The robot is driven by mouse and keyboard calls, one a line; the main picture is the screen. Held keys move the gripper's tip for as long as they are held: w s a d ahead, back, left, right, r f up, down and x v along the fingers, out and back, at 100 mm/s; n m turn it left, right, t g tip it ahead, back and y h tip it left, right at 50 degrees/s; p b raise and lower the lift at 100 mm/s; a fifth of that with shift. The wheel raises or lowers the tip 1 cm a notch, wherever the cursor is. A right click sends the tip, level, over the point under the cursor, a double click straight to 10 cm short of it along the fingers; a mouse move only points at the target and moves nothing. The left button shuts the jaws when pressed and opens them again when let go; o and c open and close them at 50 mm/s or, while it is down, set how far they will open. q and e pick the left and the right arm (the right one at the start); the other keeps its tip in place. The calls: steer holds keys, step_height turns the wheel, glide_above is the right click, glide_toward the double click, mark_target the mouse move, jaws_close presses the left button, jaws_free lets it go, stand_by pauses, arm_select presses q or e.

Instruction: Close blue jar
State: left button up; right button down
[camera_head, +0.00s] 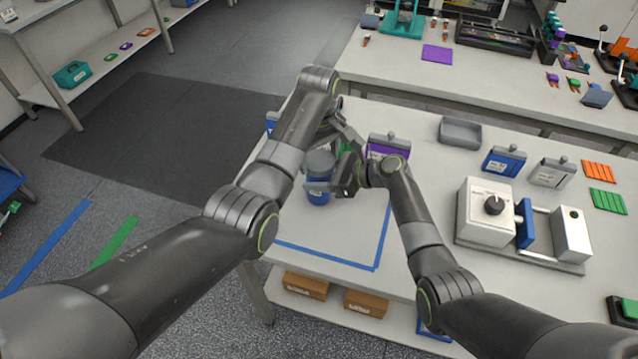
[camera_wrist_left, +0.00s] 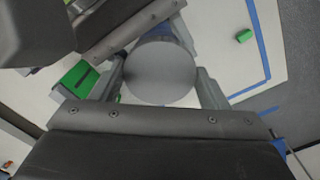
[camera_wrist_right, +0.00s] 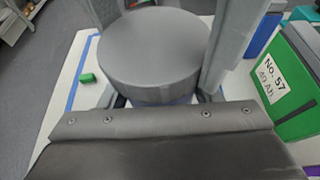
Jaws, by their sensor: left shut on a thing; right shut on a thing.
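The blue jar (camera_head: 318,198) stands upright at the left part of the near table. Its round grey lid (camera_head: 320,162) is directly above the body. The lid also shows from above in the left wrist view (camera_wrist_left: 160,72) and close up in the right wrist view (camera_wrist_right: 155,48). My right gripper (camera_head: 322,186) reaches in from the right, shut on the jar body. My left gripper (camera_wrist_left: 163,85) comes from above with its fingers on both sides of the lid, shut on it. The fingers hide the seam, so I cannot tell whether the lid is seated.
A purple box (camera_head: 388,148) and a green box (camera_wrist_right: 288,82) stand close behind the jar. A grey tray (camera_head: 460,131), a blue box (camera_head: 503,161), a white box (camera_head: 551,172) and a machine with a knob (camera_head: 487,210) are to the right. Blue tape (camera_head: 330,258) marks the table front.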

arm_select(q)
steer(key=o, duration=1.1)
steer(key=shift+r, duration=2.3)
steer(key=shift+o, duration=0.3)
steer(key=shift+o, duration=0.7)
arm_select(e)
steer(key=shift+c, duration=1.9)
jaws_free()
